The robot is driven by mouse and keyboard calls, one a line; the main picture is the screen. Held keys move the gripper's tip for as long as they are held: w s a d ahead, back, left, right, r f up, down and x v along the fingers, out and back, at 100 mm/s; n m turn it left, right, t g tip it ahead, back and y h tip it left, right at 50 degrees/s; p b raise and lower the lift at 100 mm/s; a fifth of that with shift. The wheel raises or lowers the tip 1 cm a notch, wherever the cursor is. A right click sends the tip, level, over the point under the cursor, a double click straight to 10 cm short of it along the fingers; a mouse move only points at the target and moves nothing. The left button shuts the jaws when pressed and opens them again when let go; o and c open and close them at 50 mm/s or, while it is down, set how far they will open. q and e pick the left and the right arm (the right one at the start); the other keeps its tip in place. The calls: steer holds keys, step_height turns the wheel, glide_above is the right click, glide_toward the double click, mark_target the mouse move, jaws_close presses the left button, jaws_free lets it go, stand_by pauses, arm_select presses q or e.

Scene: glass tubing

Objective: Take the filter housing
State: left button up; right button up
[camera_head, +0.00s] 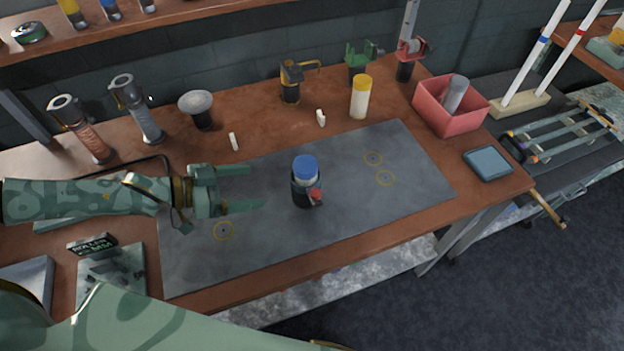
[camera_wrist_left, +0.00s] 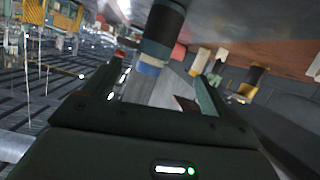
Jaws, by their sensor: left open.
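The filter housing, as I take it, is the dark cylinder with a blue cap and a small red part low on its side (camera_head: 304,184). It stands upright on the grey mat (camera_head: 400,215), near its middle. My left gripper (camera_head: 254,187) is open and empty to the left of it, fingers pointing at it with a gap between. In the left wrist view a dark cylinder with a blue band (camera_wrist_left: 163,38), probably the same housing, shows beyond the open fingers. My right gripper is not in view.
A white bottle with a yellow cap (camera_head: 360,99) and two small white pieces stand behind the mat. A red bin (camera_head: 434,117) and a blue-grey tray (camera_head: 488,163) are at the right. Two clamped cylinders (camera_head: 144,118) stand back left. The mat's right part is clear.

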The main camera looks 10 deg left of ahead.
mark_target(309, 195)
arm_select(q)
steer(key=shift+m, duration=0.9)
steer(key=x, duration=0.2)
steer(key=f+b+x, duration=0.1)
steer(key=x, duration=0.2)
steer(key=shift+d+f, duration=0.1)
steer(key=shift+f, duration=0.15)
steer(key=w+d, duration=0.1)
steer(key=d+f, duration=0.1)
steer(key=shift+w+d+g, duration=0.3)
steer(key=shift+w, duration=0.1)
steer(key=shift+w+d+f+b, duration=0.25)
steer(key=shift+d+b, duration=0.05)
steer(key=shift+d, duration=0.15)
steer(key=b+x, duration=0.1)
steer(key=x, duration=0.4)
steer(key=shift+r, duration=0.1)
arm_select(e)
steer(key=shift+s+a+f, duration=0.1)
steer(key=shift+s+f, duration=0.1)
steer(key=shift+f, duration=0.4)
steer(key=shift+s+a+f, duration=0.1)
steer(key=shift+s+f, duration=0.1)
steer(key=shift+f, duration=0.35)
arm_select(q)
steer(key=shift+s, duration=0.1)
steer(key=c, duration=1.1)
